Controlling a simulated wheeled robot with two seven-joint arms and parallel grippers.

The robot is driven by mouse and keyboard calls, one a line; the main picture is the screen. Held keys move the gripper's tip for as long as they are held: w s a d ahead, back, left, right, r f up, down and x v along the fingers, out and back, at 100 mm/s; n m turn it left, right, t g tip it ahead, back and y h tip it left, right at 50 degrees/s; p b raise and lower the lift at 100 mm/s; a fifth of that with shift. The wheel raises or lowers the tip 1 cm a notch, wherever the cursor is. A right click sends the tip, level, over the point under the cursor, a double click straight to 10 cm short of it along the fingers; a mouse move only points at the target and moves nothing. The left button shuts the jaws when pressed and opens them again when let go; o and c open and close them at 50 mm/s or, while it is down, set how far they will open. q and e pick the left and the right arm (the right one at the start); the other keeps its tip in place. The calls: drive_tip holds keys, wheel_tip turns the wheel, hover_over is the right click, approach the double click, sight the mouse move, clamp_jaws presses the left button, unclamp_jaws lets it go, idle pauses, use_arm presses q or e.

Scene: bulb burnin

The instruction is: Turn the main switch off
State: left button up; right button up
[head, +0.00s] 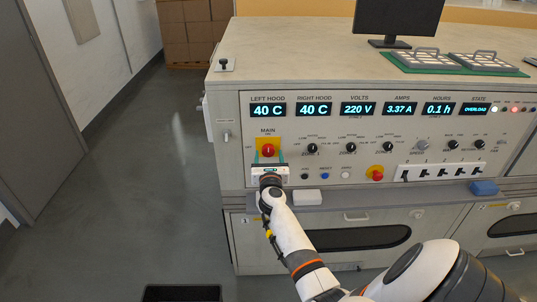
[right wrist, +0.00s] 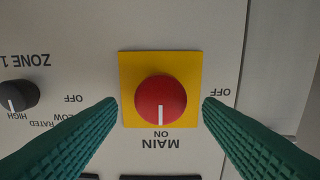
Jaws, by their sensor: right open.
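The main switch is a red round knob (head: 268,150) on a yellow plate (right wrist: 128,66) at the left of the control panel. In the right wrist view the panel appears upside down, and the knob (right wrist: 161,98) has its white mark pointing at the ON label; OFF labels lie to either side. My right gripper (head: 268,159) is in front of the switch, its green fingers open and spread on both sides of the knob. A gap shows between each finger and the knob. My left gripper is not in view.
Displays above read 40 C, 40 C, 220 V, 3.37 A, 0.1 h and OVERLOAD (head: 475,109); a red lamp (head: 514,109) is lit. A red emergency-type button (head: 375,173) sits to the right. A white block (head: 307,197) and blue block (head: 484,187) lie on the ledge.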

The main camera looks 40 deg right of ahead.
sight(268, 150)
drive_tip(key=shift+x, duration=1.3)
drive_tip(key=c, duration=1)
